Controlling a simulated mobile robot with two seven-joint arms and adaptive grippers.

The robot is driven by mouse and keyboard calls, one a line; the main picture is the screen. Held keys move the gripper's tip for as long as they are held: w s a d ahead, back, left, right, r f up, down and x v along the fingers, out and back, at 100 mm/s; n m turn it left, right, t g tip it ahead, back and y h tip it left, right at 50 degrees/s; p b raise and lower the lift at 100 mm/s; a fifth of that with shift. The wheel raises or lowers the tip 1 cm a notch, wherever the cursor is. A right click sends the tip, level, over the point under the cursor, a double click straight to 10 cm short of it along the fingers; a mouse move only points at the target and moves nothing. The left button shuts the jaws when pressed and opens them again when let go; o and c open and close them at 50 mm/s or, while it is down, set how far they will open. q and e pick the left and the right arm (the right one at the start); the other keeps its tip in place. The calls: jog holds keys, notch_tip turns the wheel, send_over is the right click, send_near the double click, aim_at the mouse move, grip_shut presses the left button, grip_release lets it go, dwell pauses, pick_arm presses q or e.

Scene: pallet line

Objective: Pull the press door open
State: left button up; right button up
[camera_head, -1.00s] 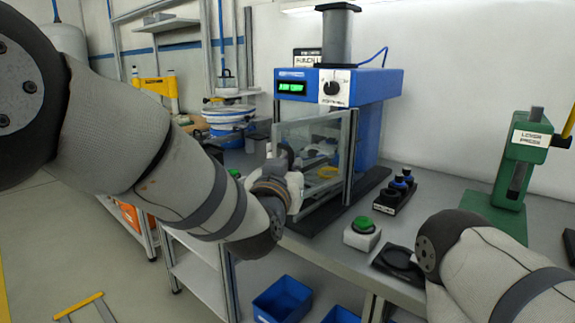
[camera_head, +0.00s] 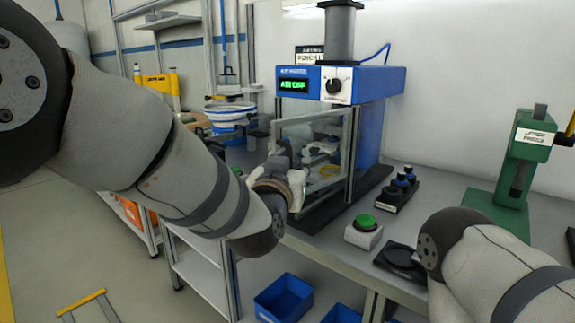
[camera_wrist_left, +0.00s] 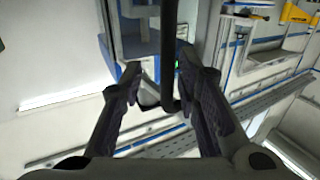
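The blue press (camera_head: 330,85) stands on the bench with a clear door (camera_head: 318,138) in a metal frame at its front. My left gripper (camera_head: 283,152) is at the left edge of the door, partly hidden behind my own wrist. In the left wrist view, a dark bar (camera_wrist_left: 169,50), which looks like the door handle, runs between the two fingers of my left gripper (camera_wrist_left: 157,75). The fingers are apart, with a clear gap on the left side of the bar and the right finger close to it. My right gripper is out of view.
A green push button (camera_head: 364,222) on a white box and a rack of dark knobs (camera_head: 397,190) stand on the bench right of the press. A green lever press (camera_head: 513,165) is at the far right. Blue bins (camera_head: 283,298) sit below.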

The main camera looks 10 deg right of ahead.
pick_arm(q)
jog(key=v, duration=1.2)
